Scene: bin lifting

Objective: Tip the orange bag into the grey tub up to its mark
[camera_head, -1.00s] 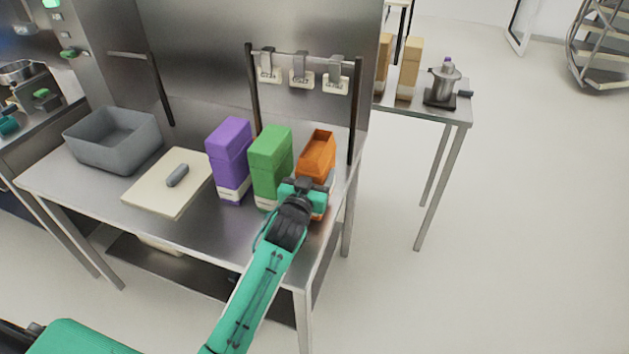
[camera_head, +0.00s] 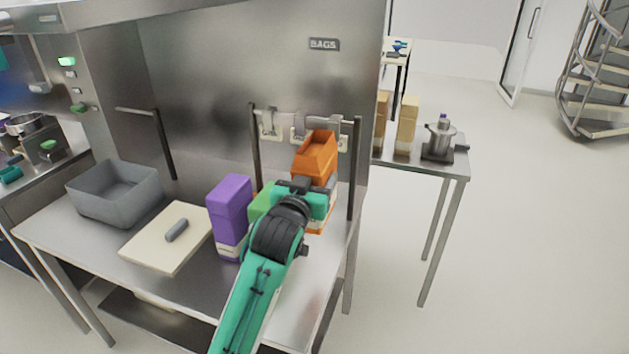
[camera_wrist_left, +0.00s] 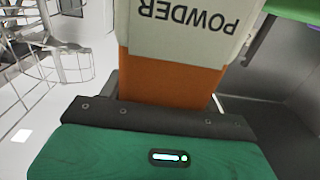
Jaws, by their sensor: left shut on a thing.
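The orange bag (camera_head: 314,165) is open at the top and raised near the right end of the steel table. My left gripper (camera_head: 303,187) is shut on it and hides its middle. In the left wrist view, the bag (camera_wrist_left: 170,82) with its pale POWDER label is close in front of my gripper (camera_wrist_left: 165,115). The grey tub (camera_head: 118,207) stands at the left end of the table, well away from the bag. The tub's mark cannot be made out. My right gripper is not in view.
A purple bag (camera_head: 229,205) and a partly hidden green bag (camera_head: 261,201) stand left of my gripper. A cream board (camera_head: 160,250) with a grey cylinder (camera_head: 177,230) lies between tub and bags. A rail with hanging clips (camera_head: 269,124) stands behind the bags.

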